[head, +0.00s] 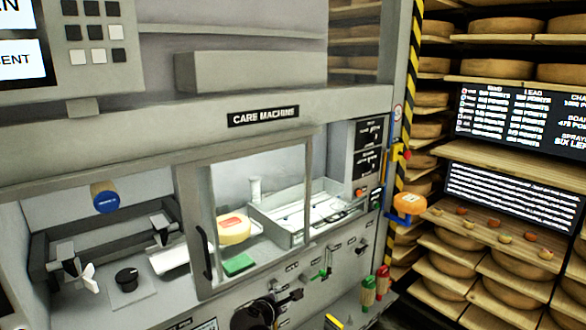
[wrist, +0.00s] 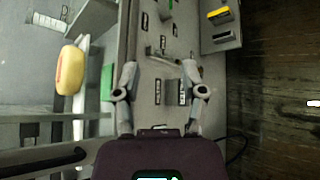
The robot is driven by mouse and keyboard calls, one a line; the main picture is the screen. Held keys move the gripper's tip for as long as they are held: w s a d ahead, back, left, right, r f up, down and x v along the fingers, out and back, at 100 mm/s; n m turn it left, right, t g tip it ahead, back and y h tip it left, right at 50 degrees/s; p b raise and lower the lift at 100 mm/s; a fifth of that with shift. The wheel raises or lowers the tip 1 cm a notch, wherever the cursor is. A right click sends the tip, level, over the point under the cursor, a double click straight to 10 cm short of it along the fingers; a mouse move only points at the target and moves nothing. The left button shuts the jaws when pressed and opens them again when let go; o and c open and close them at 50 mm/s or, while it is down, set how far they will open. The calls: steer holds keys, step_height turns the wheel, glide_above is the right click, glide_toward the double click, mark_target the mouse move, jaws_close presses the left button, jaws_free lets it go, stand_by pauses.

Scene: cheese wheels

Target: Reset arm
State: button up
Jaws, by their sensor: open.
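My gripper (wrist: 160,72) is open in the wrist view, with its two grey fingers spread and nothing between them. It faces the grey lower front panel of the care machine, which has small dark labels and slots. In the head view, a dark jointed shape in front of that panel at the bottom middle looks like my gripper (head: 286,295). The care machine (head: 150,130) fills the left and middle of the head view. A pale yellow cheese wheel (head: 235,231) with a red mark sits inside its window bay and also shows in the wrist view (wrist: 70,70).
A green block (head: 238,264) lies in front of the wheel. Green and red-handled tools (head: 375,285) stand at the lower right. An orange wheel (head: 409,204) sits beside the striped post. Shelves of cheese wheels (head: 475,265) fill the right. Dark floor (wrist: 275,70) is open in the wrist view.

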steer(key=s+d+f+m+g+y, duration=0.1)
steer(key=s+d+f+m+g, duration=0.2)
steer(key=d+m, duration=0.3)
steer(key=s+d+f+m+g+y, duration=0.2)
steer(key=s+d+f+m+g, duration=0.1)
steer(key=d+m, duration=0.4)
steer(key=s+d+f+m+g+y, duration=0.1)
steer(key=s+d+f+m+g, duration=0.3)
steer(key=m, duration=0.5)
steer(key=d+g, duration=0.2)
steer(key=d, duration=0.1)
steer(key=shift+d+f+y, duration=0.15)
steer(key=shift+f+y, duration=0.25)
